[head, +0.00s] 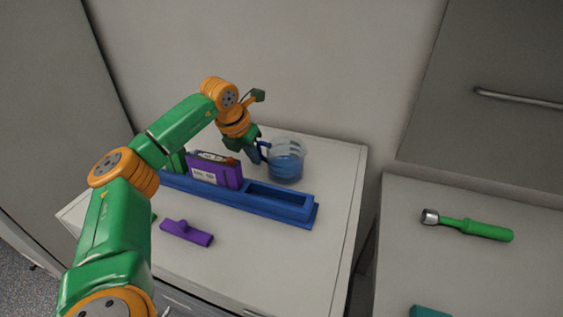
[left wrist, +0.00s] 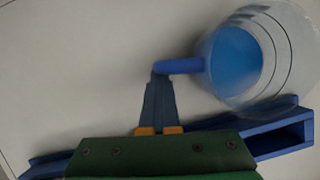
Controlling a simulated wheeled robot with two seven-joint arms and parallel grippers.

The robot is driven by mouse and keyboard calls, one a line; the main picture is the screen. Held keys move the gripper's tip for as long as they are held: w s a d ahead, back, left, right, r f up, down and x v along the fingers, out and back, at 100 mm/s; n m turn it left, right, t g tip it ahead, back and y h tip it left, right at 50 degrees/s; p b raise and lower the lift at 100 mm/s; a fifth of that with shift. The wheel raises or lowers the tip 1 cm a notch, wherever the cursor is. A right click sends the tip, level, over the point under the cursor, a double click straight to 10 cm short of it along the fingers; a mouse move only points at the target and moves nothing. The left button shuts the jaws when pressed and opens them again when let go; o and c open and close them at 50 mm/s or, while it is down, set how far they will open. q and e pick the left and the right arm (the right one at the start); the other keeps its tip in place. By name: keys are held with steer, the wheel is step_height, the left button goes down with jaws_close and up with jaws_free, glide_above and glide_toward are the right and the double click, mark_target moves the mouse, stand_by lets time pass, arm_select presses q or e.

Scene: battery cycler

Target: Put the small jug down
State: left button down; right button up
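The small jug (head: 286,163) is clear with blue contents and a blue handle. It stands upright behind the blue rack, at or just above the white tabletop; I cannot tell if its base touches. My left gripper (head: 258,153) is at the jug's left side, at the handle. In the left wrist view the jug (left wrist: 240,60) is at upper right, and the gripper's fingers (left wrist: 159,85) are close together on the outer end of its handle. My right gripper is not in view.
A long blue rack (head: 265,207) holds a purple cell-like block (head: 222,172) and has an empty slot near the jug. A purple handled piece (head: 187,232) lies in front. The right-hand counter holds a green-handled tool (head: 475,228). A wall stands close behind the jug.

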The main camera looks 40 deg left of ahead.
arm_select(q)
steer(key=c, duration=1.1)
jaws_free()
